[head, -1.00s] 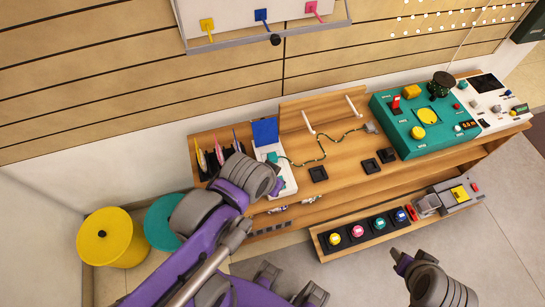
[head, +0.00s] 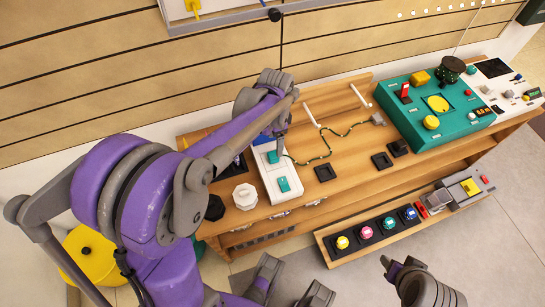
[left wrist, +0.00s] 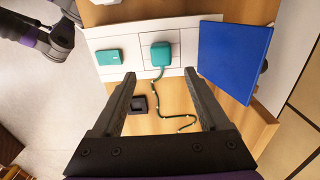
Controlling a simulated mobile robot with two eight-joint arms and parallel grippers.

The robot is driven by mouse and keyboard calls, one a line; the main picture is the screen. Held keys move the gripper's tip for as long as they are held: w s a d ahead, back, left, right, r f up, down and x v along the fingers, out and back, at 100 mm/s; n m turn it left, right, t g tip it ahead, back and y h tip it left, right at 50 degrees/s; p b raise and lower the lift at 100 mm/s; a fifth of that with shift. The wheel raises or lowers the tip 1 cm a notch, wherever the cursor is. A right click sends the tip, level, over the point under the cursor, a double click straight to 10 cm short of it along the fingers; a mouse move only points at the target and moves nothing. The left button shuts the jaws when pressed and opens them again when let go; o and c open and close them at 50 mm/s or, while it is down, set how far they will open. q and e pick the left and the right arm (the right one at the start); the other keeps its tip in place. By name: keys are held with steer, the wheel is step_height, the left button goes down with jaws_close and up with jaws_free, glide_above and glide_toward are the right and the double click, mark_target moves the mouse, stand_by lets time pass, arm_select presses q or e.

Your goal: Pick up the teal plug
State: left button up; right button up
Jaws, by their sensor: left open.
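The teal plug (head: 273,157) sits on the white panel (head: 268,174) on the workbench. My left gripper (left wrist: 160,76) is open and empty. Its two fingers point at the panel, with the plug in line with the gap between them and apart from both. In the head view my left arm hides part of the bench.
A blue flap (left wrist: 237,57) stands beside the plug, close to one finger's side. A white knob (head: 245,196) is left of the panel. Black square sockets (head: 325,173) and a teal console (head: 440,112) stand to the right. A low tray (head: 370,240) holds several coloured buttons.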

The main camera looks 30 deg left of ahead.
mark_target(273, 154)
arm_select(q)
steer(key=f, duration=0.2)
steer(key=f+b, duration=0.1)
steer(key=f, duration=0.5)
steer(key=shift+s+a+f, duration=0.15)
steer(key=shift+a+f, duration=0.1)
jaws_close()
